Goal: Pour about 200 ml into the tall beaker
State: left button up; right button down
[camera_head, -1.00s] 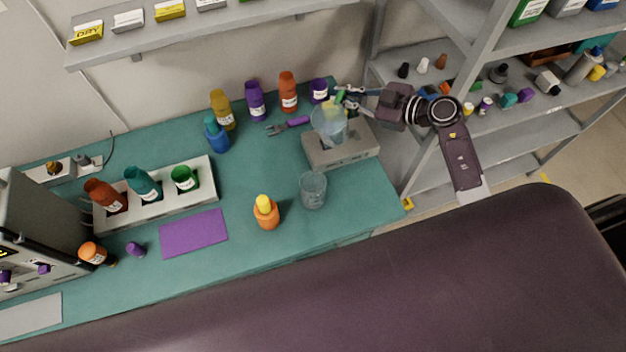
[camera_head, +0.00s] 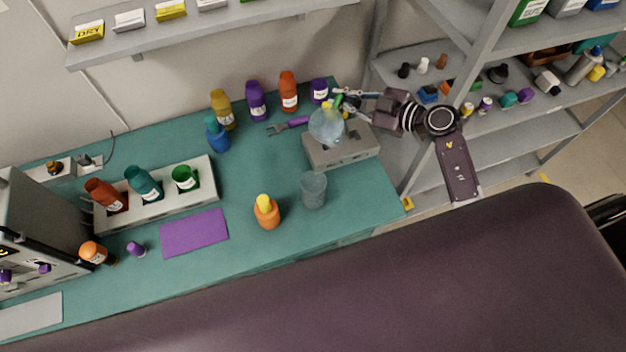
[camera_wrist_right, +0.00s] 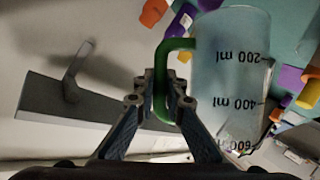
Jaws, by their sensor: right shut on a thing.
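A clear jug (camera_head: 325,127) with a green handle shows in the head view, tilted, above the grey device at the bench's right end. My right gripper (camera_wrist_right: 168,105) is shut on the jug's green handle (camera_wrist_right: 162,75). In the right wrist view the jug's wall (camera_wrist_right: 228,60) shows marks for 200, 400 and 600 ml. I cannot read a liquid level in it. A clear beaker (camera_head: 313,190), apparently the tall one, stands upright on the bench, nearer the front edge and apart from the jug. Its fill is unclear. My left gripper is not in view.
The grey device (camera_head: 335,157) sits close under the jug. An orange bottle with a yellow top (camera_head: 266,212) stands left of the beaker. Several bottles line the back near a purple-handled tool (camera_head: 290,124). A grey shelf rack (camera_head: 425,170) is at the right.

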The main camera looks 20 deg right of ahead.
jog(key=shift+r, duration=0.15)
jog(key=shift+s+a+r+n, duration=0.15)
jog(key=shift+s+a+n, duration=0.15)
jog(key=shift+a, duration=0.05)
jog(key=shift+d, duration=0.1)
dwell(0.4)
jog(key=shift+s, duration=0.1)
jog(key=shift+s+a+r+n+t, duration=0.1)
jog(key=shift+s+a+n+t, duration=0.05)
jog(key=shift+a+n+t, duration=0.2)
jog(key=shift+d, duration=0.2)
